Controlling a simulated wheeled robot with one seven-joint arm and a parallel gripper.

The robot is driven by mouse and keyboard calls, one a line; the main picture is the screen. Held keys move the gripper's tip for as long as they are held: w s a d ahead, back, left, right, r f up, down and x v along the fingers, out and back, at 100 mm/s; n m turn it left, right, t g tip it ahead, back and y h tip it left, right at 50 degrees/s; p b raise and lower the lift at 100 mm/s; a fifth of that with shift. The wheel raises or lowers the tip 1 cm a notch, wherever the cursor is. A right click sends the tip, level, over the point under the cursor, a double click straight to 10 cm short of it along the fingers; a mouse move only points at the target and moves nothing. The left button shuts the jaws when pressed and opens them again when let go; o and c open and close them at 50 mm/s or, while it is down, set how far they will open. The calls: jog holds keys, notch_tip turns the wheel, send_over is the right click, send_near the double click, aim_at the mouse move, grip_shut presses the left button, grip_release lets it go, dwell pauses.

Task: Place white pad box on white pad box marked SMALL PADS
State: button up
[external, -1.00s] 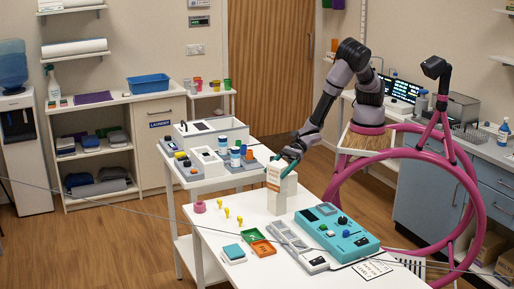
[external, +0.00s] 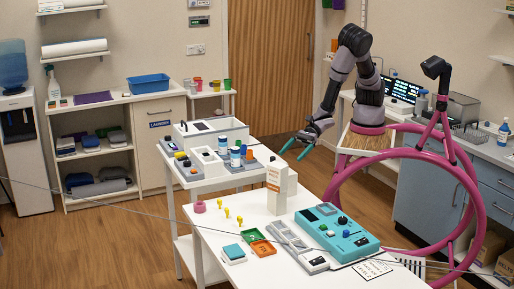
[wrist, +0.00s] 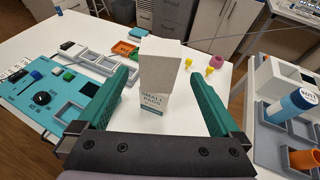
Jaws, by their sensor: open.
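A plain white pad box (wrist: 160,72) shows between my fingers in the wrist view. It appears to stand upright on a white box with a teal SMALL PADS label (wrist: 152,104), slightly out of line with it. In the external view the two look like one tall white column (external: 278,200) on the table, with an orange-lettered label on its upper left; the seam is hard to make out. My gripper (external: 294,150) is open and empty, above and behind the column, apart from it. In the wrist view its green fingers (wrist: 161,76) are spread to either side.
The white table (external: 215,248) also bears a teal device panel (external: 345,236), grey trays, orange and green trays (external: 262,247) and yellow pegs (external: 239,219). A cart with bottles (external: 235,157) stands left of the column. A pink ring frame (external: 476,200) is at the right.

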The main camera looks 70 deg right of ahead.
jog(key=shift+v, duration=0.8)
jog(key=shift+w, duration=0.1)
jog(key=w+d+r+m+t+h, duration=0.25)
jog(key=w+d+r+m, duration=0.45)
jog(key=m, duration=0.4)
jog(key=w+d+r+m+t+h, duration=0.2)
jog(key=w+d+r+m+h, duration=0.25)
jog(key=w+d+m, duration=0.55)
jog(key=d+r+m+h, duration=0.2)
jog(key=d+r+m, duration=0.6)
jog(key=d+m, duration=0.45)
jog(key=s+d+r+m+g, duration=0.1)
jog(key=s+d+r+m, duration=0.4)
jog(key=s+m, duration=0.3)
jog(key=s+d+r+m+g+h, duration=0.1)
jog(key=s+d+r+m, duration=0.3)
jog(key=s+d+m, duration=0.3)
jog(key=s+m, duration=0.2)
jog(key=m, duration=0.3)
jog(key=shift+s+d+r+g+h, duration=0.2)
jog(key=shift+r+g+h, duration=0.1)
jog(key=shift+r+g, duration=0.1)
